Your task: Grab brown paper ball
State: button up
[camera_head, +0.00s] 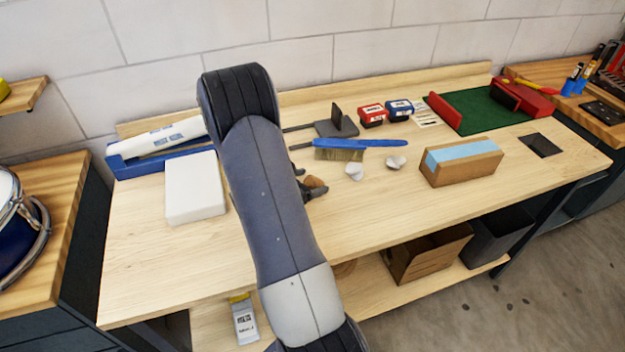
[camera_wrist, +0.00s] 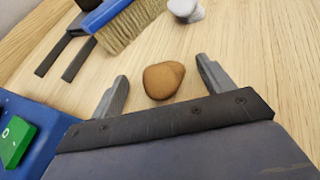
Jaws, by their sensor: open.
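The brown paper ball (camera_wrist: 163,80) is a small, lumpy brown lump on the wooden bench. In the wrist view it lies between the two spread fingers of my gripper (camera_wrist: 160,92), with a visible gap to each finger. My gripper is open and empty. In the head view the brown ball (camera_head: 315,184) shows just right of my arm, partly hidden by it and by the gripper (camera_head: 312,191). Whether the fingers touch the bench cannot be told.
A blue brush (camera_head: 360,145) lies just behind the ball. Two whitish crumpled balls, one nearer (camera_head: 355,172) and one farther right (camera_head: 396,162), sit beside it. A wooden block with a blue top (camera_head: 460,165) stands right. A white box (camera_head: 195,188) stands left. The front bench area is clear.

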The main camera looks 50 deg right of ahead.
jog(key=shift+c, duration=0.3)
jog(key=c, duration=1)
